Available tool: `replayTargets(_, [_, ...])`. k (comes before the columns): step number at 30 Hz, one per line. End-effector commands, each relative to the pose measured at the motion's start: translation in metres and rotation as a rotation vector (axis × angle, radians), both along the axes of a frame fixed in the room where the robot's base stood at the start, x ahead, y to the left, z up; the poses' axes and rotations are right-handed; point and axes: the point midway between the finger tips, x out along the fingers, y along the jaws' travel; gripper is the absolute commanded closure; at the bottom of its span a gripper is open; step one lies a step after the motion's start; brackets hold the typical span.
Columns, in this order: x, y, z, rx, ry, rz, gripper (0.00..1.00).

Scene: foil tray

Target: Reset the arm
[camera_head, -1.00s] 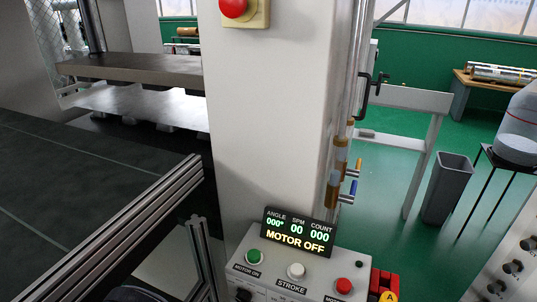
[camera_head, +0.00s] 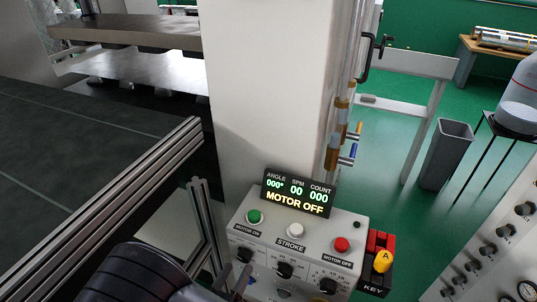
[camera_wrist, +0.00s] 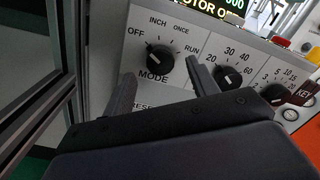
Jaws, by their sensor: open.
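My gripper (camera_wrist: 158,88) shows in the wrist view with its two dark fingers apart and nothing between them. It is in front of the grey control panel (camera_wrist: 145,22), near the black MODE knob (camera_wrist: 160,57); whether it touches the panel cannot be told. The MODE knob's pointer sits near its upper left. In the head view, a dark rounded part of my arm (camera_head: 150,275) fills the lower left, and the fingers are hard to make out there.
The control panel has a display (camera_head: 297,193) reading MOTOR OFF, a green button (camera_head: 255,216), a white button (camera_head: 295,230) and a red button (camera_head: 342,244). A metal rail (camera_head: 130,210) runs along the left.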

Motion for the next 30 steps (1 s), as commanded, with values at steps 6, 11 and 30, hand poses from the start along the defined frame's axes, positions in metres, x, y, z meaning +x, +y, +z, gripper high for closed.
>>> replayTargets(6, [0.032,-0.015,0.003,-0.001,0.001,-0.005,0.44])
replayTargets(11, [0.032,-0.013,0.0,0.132,-0.054,0.002,0.44])
replayTargets(30, [0.032,-0.013,0.001,0.67,-0.277,0.001,0.44])
